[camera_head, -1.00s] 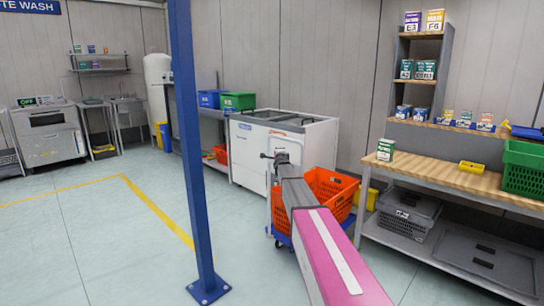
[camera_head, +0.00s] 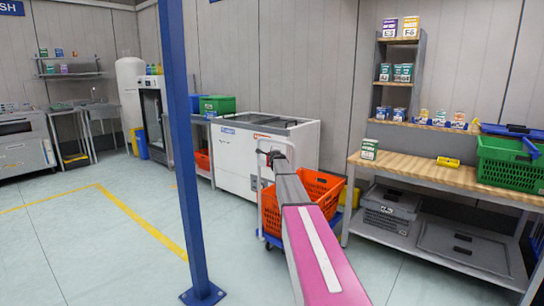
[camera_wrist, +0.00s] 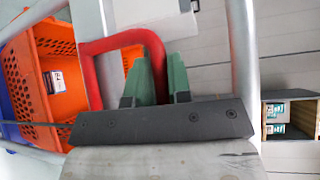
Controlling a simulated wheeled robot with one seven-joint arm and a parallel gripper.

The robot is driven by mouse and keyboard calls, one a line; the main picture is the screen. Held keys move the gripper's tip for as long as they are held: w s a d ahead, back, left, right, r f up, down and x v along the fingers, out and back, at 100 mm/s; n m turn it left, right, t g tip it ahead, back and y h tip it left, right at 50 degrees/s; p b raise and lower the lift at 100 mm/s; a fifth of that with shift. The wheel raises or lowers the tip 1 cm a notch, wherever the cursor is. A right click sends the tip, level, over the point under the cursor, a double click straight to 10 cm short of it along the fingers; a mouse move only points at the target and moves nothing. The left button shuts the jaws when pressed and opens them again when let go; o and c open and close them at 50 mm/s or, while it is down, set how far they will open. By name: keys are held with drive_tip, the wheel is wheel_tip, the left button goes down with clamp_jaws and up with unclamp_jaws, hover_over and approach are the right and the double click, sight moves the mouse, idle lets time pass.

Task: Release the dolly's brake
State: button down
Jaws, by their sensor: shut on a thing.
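The dolly (camera_head: 269,243) has a blue base with small wheels and carries orange totes (camera_head: 322,189). Its upright metal handle stands on the near left side, and its tubes (camera_wrist: 243,45) also show in the wrist view. A red bent bar, the brake lever (camera_wrist: 112,42), shows between these tubes. My gripper (camera_head: 273,157) is at the top of the handle. In the wrist view its green fingers (camera_wrist: 162,78) are shut on the right leg of the red lever. My arm hides part of the totes and dolly base.
A white chest freezer (camera_head: 240,155) stands behind the dolly. A workbench (camera_head: 440,178) with a green crate (camera_head: 510,165) is to the right. A blue post (camera_head: 185,150) stands at the left front. The floor left of the post is open, with yellow lines.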

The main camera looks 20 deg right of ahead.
drive_tip(key=shift+r, duration=0.15)
drive_tip(key=c, duration=1.1)
unclamp_jaws()
drive_tip(key=s+a+r, duration=0.1)
drive_tip(key=s, duration=0.9)
drive_tip(key=shift+s+a+r, duration=0.2)
drive_tip(key=shift+s+a, duration=0.05)
drive_tip(key=shift+a, duration=0.05)
